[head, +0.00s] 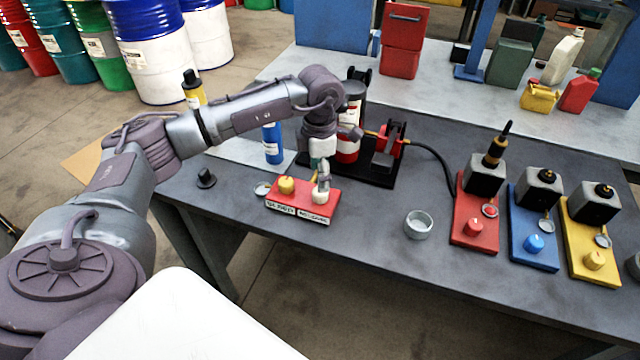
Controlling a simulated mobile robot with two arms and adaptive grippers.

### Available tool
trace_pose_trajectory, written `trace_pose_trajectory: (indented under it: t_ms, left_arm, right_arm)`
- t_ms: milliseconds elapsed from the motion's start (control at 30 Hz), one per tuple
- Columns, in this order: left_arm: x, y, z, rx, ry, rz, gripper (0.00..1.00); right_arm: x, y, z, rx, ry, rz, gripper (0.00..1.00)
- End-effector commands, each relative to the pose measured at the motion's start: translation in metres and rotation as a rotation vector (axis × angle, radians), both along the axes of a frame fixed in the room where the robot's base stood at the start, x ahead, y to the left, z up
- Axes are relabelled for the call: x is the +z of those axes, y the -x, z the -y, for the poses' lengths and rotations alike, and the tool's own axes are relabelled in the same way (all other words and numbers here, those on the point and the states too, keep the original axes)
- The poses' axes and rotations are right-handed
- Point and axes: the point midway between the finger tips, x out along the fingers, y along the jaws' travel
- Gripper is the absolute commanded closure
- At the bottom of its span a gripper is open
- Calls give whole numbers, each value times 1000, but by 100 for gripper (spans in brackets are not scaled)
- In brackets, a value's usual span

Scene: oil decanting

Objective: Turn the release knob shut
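A red control box (272,203) with two white labels on its front sits near the table's front edge. It carries a yellow knob (286,185) on the left and a pale, whitish knob (320,197) on the right; the label text is too small to read surely. My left gripper (322,184) points down over the pale knob, its fingertips at or just above the knob's top. The fingers overlap in this view, so I cannot tell whether they grip it. My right gripper is out of view.
A metal cup (418,224) is to the right, then red (463,243), blue (519,250) and yellow (577,262) pump stations.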

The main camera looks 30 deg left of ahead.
Motion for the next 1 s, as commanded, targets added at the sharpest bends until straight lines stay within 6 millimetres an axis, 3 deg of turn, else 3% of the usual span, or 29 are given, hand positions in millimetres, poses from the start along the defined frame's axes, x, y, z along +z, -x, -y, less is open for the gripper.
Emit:
trace_pose_trajectory:
  t_ms: [100, 300, 700, 1000]
  left_arm:
    - [-22, 1, 1, 1, 1, -4, 34]
    - [-46, 0, 1, -1, 1, -1, 34]
    - [-53, 0, 1, -1, 2, 1, 36]
    - [-53, 0, 1, -1, 2, 1, 86]
  right_arm:
    - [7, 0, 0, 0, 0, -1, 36]
    - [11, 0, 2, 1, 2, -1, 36]
    - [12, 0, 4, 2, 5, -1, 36]
    - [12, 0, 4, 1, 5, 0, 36]
